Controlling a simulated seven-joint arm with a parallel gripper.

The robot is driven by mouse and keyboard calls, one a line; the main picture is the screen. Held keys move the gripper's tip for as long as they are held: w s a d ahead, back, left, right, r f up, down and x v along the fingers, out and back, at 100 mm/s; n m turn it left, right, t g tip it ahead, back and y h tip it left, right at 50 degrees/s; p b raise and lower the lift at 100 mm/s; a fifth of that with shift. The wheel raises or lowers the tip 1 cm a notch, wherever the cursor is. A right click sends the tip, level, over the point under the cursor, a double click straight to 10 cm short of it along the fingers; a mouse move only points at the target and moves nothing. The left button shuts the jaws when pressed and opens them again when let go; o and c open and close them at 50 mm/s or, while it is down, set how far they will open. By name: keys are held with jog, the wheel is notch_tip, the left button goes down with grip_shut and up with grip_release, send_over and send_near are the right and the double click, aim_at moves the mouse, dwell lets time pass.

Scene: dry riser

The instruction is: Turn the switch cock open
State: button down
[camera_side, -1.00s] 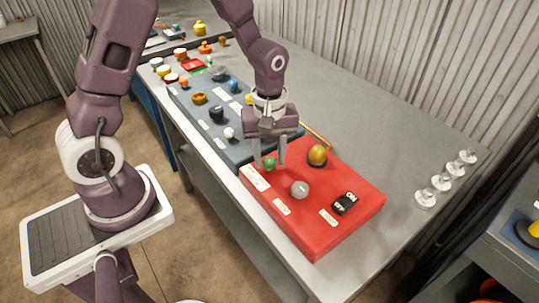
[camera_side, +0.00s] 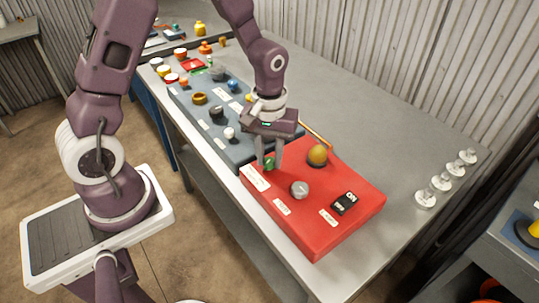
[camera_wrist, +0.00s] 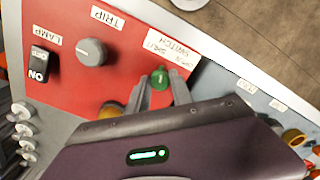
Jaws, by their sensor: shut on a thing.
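The switch cock is a small green knob (camera_side: 269,164) at the left corner of the red panel (camera_side: 310,227). In the wrist view the green knob (camera_wrist: 160,79) stands beside a white label (camera_wrist: 170,47) that reads "switch", "open" and "shut". My gripper (camera_side: 270,161) points down over the knob, one finger on each side. In the wrist view my gripper (camera_wrist: 159,84) is shut on the knob. The fingers hide part of the knob's sides, and its exact angle is hard to read.
The red panel also bears a grey knob (camera_side: 299,189) marked "trip", a black rocker switch (camera_side: 344,203) marked "lamp", and a yellow dome (camera_side: 317,155) close behind my gripper. A dark blue panel (camera_side: 240,152) with several knobs adjoins it. Several clear glass pieces (camera_side: 442,181) stand at right.

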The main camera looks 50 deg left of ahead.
aim_at(269, 160)
jog(key=m, duration=0.6)
jog(key=shift+m, duration=0.3)
jog(key=m, duration=0.6)
jog(key=shift+a, duration=0.1)
jog(key=shift+m, duration=0.5)
jog(key=c, duration=1.1)
grip_release()
notch_tip(269, 160, up, 7)
jog(key=shift+r, duration=0.1)
